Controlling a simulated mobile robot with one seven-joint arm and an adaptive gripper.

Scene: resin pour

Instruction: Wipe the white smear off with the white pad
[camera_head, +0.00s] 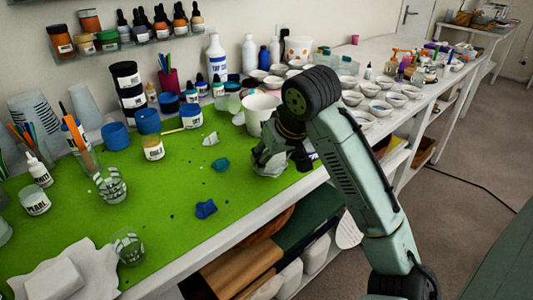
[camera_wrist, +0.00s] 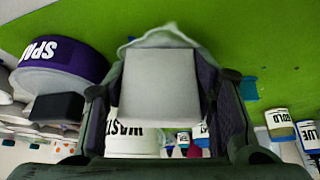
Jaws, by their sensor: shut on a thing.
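My gripper (camera_head: 268,150) is low over the right front part of the green mat. In the wrist view my gripper (camera_wrist: 165,100) is shut on a pale, square-faced white pad (camera_wrist: 160,85). A whitish, translucent patch (camera_wrist: 160,36) shows on the green just beyond the pad, its edge uneven; it may be the white smear. In the head view a pale patch (camera_head: 268,168) shows under my fingers, mostly hidden by them. I cannot tell whether the pad touches the mat.
A white waste tub (camera_head: 260,112) stands close behind my gripper. A purple-lidded jar (camera_wrist: 65,55) is near in the wrist view. Another white block (camera_head: 52,279) rests front left. Clear cups (camera_head: 111,185) stand left.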

